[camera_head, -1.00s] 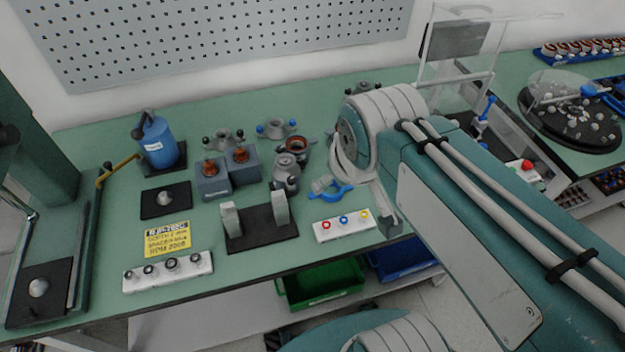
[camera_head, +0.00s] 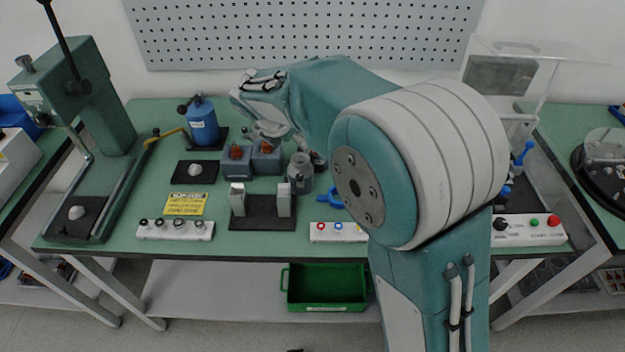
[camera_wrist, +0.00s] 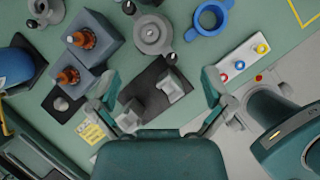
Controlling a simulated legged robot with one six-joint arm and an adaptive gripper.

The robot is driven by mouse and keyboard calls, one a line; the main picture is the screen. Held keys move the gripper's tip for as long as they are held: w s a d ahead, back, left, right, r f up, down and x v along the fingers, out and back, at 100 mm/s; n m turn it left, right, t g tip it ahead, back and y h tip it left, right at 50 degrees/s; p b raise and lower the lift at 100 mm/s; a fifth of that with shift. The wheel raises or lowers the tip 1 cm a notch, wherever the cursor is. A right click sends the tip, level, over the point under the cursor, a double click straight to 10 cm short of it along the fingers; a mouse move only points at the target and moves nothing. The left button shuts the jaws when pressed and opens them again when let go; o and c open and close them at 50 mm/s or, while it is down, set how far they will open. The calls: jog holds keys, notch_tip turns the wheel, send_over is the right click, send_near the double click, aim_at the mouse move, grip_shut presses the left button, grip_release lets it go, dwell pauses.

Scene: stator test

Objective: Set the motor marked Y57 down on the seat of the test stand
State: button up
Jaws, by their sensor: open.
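I cannot read the mark Y57 on anything here. A round grey motor-like body (camera_head: 300,172) stands on the bench right of two grey blocks; it also shows at the top of the wrist view (camera_wrist: 152,33). A black base (camera_head: 262,222) with two pale uprights stands in front of it and may be the test stand; it lies between my fingers in the wrist view (camera_wrist: 142,87). My gripper (camera_wrist: 158,80) is open, fingers spread, nothing between them. In the head view my arm hides part of the bench behind.
Two grey blocks (camera_head: 237,160) with orange tops stand left of the grey body. A blue cylinder (camera_head: 203,122), a yellow sign (camera_head: 186,204) and a white button strip (camera_head: 175,230) are further left. A blue ring-shaped part (camera_wrist: 210,17) lies to the right. A green press (camera_head: 105,105) stands far left.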

aim_at(299, 159)
jog(key=shift+n, duration=0.6)
jog(key=f, duration=0.2)
jog(key=w+f, duration=0.1)
jog(key=f, duration=0.1)
jog(key=w+a+f, duration=0.1)
jog(key=shift+w+a+f, duration=0.1)
jog(key=shift+w+f, duration=0.1)
jog(key=shift+f, duration=0.2)
jog(key=shift+w+d+f, duration=0.1)
jog(key=shift+d+f, duration=0.05)
jog(key=shift+d, duration=0.1)
jog(key=x, duration=0.5)
jog(key=shift+d, duration=0.3)
jog(key=shift+a+f, duration=0.1)
jog(key=shift+a, duration=0.3)
jog(key=shift+d, duration=0.35)
jog(key=c, duration=1.3)
